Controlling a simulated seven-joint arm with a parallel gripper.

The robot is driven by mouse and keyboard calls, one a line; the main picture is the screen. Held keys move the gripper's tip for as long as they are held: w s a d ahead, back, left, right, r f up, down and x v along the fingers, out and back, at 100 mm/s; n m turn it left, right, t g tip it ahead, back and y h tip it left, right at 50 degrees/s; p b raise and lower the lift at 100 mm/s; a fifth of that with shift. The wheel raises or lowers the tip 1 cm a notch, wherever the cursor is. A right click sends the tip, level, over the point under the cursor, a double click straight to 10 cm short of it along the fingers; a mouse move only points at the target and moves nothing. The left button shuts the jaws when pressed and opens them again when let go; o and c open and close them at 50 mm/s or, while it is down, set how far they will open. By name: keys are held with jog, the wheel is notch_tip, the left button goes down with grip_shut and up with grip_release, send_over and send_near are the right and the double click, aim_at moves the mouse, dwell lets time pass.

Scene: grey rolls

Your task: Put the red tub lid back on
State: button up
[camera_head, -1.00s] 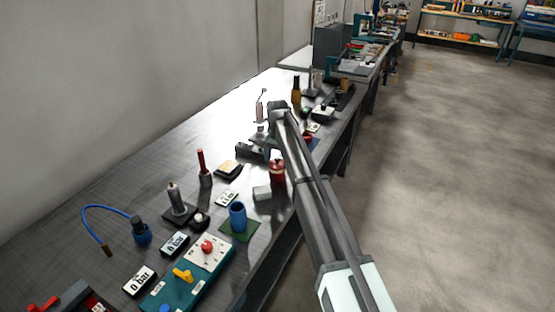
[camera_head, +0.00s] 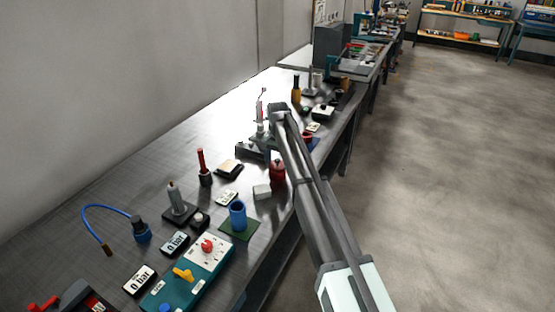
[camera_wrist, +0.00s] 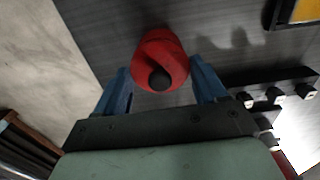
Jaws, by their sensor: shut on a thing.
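The red tub (camera_head: 278,174) stands on the bench near its right edge in the head view, with a dark knob at its top. In the wrist view the round red lid (camera_wrist: 158,50) with its black knob (camera_wrist: 160,80) lies between my two blue fingers. My gripper (camera_wrist: 160,75) is shut on the lid, one finger at each side of its rim. In the head view my gripper's tips are hard to make out beside my arm. The lid covers most of what is under it, so I cannot tell whether it sits flush on the tub.
A blue cup (camera_head: 238,214) is on a green mat, and a tan-topped pad (camera_head: 229,168) lies to the left. A dark fixture (camera_wrist: 265,88) with knobs is close on the right in the wrist view. Open floor lies beyond the bench edge.

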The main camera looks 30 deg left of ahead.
aim_at(278, 159)
jog(key=shift+f, duration=0.45)
jog(key=o, duration=1.1)
jog(key=shift+r, duration=0.15)
notch_tip(278, 159, up, 14)
jog(key=shift+f, duration=0.2)
jog(key=shift+d, duration=0.1)
